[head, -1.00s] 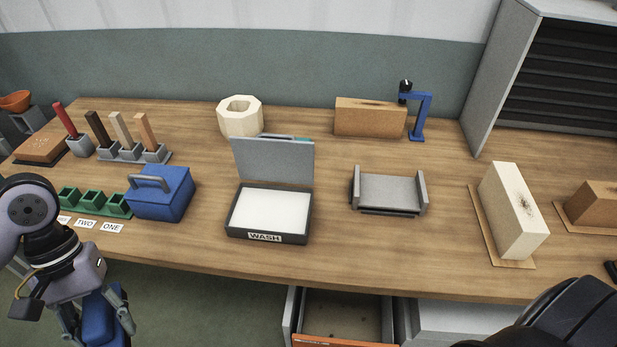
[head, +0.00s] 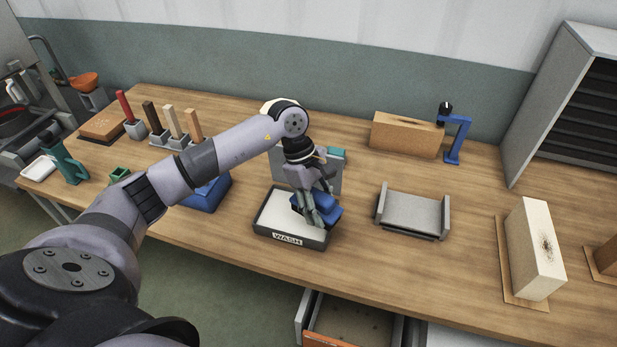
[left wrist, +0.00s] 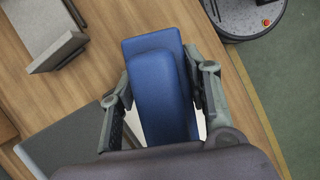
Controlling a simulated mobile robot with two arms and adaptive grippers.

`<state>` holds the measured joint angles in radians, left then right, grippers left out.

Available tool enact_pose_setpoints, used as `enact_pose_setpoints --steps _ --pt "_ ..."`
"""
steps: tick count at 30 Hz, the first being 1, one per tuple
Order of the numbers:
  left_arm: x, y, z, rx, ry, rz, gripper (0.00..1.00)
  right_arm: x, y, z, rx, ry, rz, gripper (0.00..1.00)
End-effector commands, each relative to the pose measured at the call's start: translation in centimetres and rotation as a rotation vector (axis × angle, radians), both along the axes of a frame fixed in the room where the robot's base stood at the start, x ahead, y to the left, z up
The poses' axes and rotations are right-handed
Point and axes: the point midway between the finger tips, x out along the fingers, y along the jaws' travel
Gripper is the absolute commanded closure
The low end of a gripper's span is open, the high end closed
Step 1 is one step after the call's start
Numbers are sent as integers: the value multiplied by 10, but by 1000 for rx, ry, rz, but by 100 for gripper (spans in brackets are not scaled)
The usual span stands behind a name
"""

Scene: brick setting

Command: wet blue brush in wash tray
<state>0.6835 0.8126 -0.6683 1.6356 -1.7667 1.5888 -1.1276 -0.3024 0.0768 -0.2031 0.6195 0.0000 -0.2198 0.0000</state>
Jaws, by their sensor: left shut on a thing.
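The blue brush (head: 325,208) is held in my left gripper (head: 314,214), over the right part of the wash tray. The left wrist view shows the blue brush (left wrist: 160,95) between both fingers of the left gripper (left wrist: 165,85). The wash tray (head: 262,231) is dark-rimmed with a white pad and a WASH label; its grey lid stands up at the back, partly behind my arm. The brush reaches about the tray's right rim. I cannot tell whether it touches the pad. My right gripper is out of view.
A grey cradle (head: 412,213) stands right of the tray. A blue box (head: 208,194) is left of it, partly behind my left arm. A pale block (head: 536,248) stands far right, and an open drawer (head: 355,325) is below the front edge.

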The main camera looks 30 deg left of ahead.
Motion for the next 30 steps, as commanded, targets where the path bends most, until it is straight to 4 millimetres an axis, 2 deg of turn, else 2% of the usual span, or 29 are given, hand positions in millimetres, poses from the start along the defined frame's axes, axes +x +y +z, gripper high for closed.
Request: enact_pose_setpoints --steps 1,3,6,9,17,30 --pt "7 16 1 2 6 142 82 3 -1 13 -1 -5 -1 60" --pt "19 36 -3 0 5 320 82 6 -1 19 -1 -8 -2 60" --pt "29 58 -8 0 2 504 82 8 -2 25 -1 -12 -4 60" --pt "34 71 -12 -1 1 602 82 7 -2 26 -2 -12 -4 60" --pt "36 74 -25 -2 1 633 82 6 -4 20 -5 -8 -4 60" --pt "36 74 -68 -1 2 629 82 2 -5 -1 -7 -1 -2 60"
